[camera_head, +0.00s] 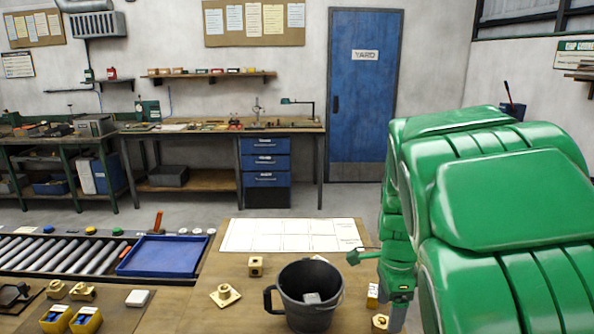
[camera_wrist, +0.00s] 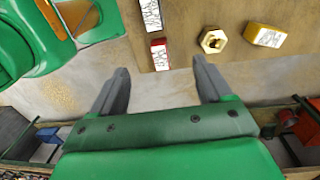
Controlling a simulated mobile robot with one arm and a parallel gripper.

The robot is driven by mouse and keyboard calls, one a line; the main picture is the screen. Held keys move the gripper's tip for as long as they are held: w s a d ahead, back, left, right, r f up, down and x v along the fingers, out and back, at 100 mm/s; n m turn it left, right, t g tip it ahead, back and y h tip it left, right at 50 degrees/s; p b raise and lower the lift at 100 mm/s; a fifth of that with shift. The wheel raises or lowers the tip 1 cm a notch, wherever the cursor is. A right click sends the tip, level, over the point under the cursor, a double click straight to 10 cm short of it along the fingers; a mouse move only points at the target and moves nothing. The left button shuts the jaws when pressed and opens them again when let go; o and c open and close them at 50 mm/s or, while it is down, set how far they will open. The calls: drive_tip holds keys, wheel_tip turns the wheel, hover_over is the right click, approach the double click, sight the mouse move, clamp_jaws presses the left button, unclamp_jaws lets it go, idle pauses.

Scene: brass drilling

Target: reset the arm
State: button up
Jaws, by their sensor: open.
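My gripper (camera_wrist: 162,82) shows in the wrist view with its two grey fingers spread apart and nothing between them. It points over the edge of a wooden table (camera_wrist: 115,62), with bare floor below the fingers. My green arm fills the right side of the head view and hides part of the table's right side. Just beyond the fingers, a brass hex piece (camera_wrist: 213,40), a yellow labelled block (camera_wrist: 268,34) and a red labelled block (camera_wrist: 158,53) lie on the table, apart from the gripper.
In the head view, a dark bucket (camera_head: 306,298) with a grey block inside stands near my arm. Brass parts (camera_head: 225,295) lie left of it. A white sheet (camera_head: 290,235) lies behind it. A blue tray (camera_head: 163,255) sits beside the rollers (camera_head: 65,254).

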drive_tip(key=s+a+r+n, duration=0.1)
drive_tip(key=s+a+n, duration=0.1)
drive_tip(key=s+n, duration=0.7)
drive_tip(key=s+a+r+n+g, duration=0.1)
drive_tip(key=s+a+n, duration=0.2)
drive_tip(key=s+n, duration=0.5)
drive_tip(key=s, duration=1)
drive_tip(key=shift+r+n, duration=0.4)
drive_tip(key=shift+s, duration=0.1)
